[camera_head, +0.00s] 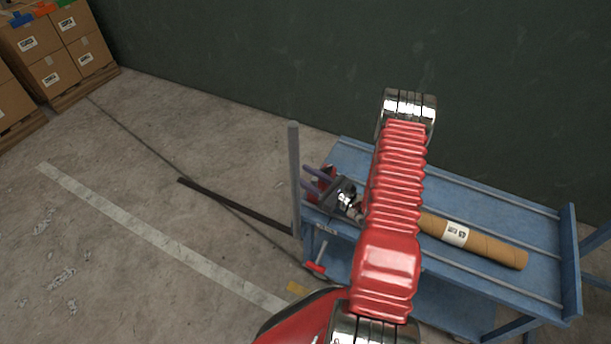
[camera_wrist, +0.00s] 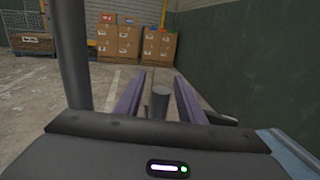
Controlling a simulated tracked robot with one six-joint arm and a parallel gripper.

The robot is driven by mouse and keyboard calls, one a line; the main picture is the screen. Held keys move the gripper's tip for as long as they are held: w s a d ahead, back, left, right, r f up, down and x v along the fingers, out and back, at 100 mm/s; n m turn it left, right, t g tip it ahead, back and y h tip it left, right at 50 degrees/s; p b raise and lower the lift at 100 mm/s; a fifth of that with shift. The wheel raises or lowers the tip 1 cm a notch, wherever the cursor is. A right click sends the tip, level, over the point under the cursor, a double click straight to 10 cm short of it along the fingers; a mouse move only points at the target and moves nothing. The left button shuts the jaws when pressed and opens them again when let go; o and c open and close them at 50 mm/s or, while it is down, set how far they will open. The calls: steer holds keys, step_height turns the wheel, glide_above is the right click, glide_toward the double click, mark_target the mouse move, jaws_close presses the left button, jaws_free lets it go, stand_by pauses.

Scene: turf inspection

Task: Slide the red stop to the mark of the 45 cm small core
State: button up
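A brown cardboard core (camera_head: 492,248) with a white label (camera_head: 456,233) lies lengthwise on a blue bench (camera_head: 500,205); I cannot read the label surely. My gripper (camera_head: 306,177) is over the bench's left end, its purple fingers pointing left. A red part (camera_head: 326,173), perhaps the red stop, shows behind the fingers, mostly hidden. I cannot make out the length marks.
A grey upright post (camera_head: 294,165) stands close to the fingers at the bench's left end. A red-ended handle (camera_head: 315,267) hangs at the front. A dark wall (camera_head: 250,60) runs behind the bench. Stacked cartons (camera_head: 45,50) stand far left; open floor lies between.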

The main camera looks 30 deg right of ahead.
steer(key=shift+c, duration=0.4)
jaws_close()
stand_by(0.4)
